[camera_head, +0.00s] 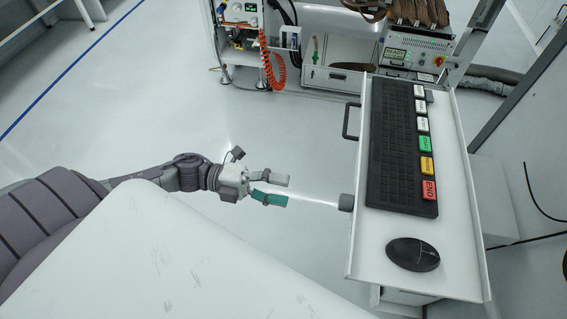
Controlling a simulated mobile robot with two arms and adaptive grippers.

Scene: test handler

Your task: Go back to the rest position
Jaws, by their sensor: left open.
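My left gripper (279,189) is at the middle of the head view, at the end of my left arm coming in from the left. Its two fingers are apart and point right, with nothing between them. It hangs over the open floor, left of the keyboard shelf (457,264) and apart from it. My right gripper is not in view.
The shelf bears a black keyboard (393,145), a column of coloured labelled buttons and a black mouse (412,254). A dark round knob (346,202) juts from its left edge. Equipment with an orange coiled hose (273,68) stands behind. The floor (150,90) at left is clear.

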